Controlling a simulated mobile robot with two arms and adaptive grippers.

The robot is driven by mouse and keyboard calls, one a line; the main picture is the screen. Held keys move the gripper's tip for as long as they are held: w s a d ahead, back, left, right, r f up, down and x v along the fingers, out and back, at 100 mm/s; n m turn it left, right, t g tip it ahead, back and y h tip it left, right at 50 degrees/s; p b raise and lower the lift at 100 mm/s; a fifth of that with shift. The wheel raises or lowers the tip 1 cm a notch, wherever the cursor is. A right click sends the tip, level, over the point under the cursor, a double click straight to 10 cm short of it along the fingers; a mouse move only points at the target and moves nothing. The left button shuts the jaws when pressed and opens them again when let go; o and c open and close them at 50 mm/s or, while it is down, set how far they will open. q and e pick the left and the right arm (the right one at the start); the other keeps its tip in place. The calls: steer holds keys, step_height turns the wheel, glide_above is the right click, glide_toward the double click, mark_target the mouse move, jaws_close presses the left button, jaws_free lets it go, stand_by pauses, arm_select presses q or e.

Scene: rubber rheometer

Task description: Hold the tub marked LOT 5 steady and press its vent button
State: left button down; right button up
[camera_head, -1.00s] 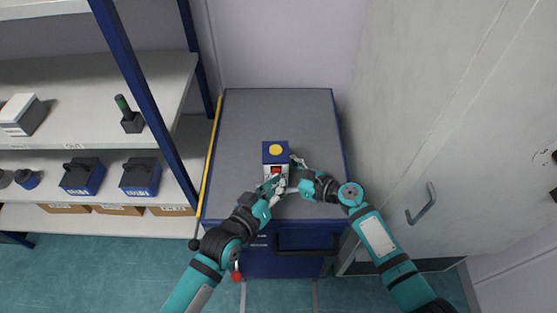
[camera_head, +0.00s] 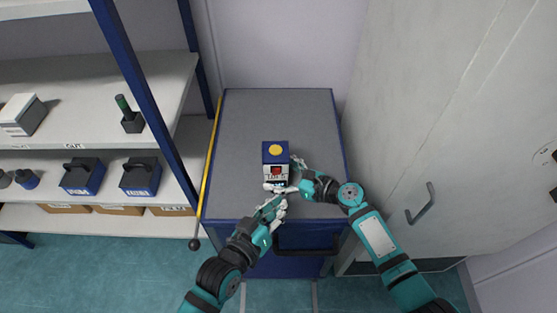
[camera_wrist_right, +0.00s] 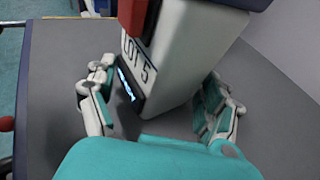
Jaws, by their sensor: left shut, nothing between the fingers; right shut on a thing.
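The tub marked LOT 5 (camera_head: 281,158) stands upright on the grey cabinet top, near its front edge. It is white with a blue lid, a yellow round button (camera_head: 276,150) on top and a red part (camera_head: 276,170) on its front. In the right wrist view the LOT 5 label (camera_wrist_right: 139,62) is on the tub's white side. My right gripper (camera_wrist_right: 160,100) is shut on the tub, its fingers on either side of it. My left gripper (camera_head: 277,192) is shut and empty, just in front of the tub's lower front; whether it touches is unclear.
The cabinet top (camera_head: 250,115) is clear behind the tub. A yellow strip (camera_head: 211,160) runs along its left side. Shelves (camera_head: 110,75) with several lidded tubs (camera_head: 140,178) stand at left. A tall grey door with a handle (camera_head: 421,203) is at right.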

steer(key=o, duration=0.7)
steer(key=shift+d, duration=0.1)
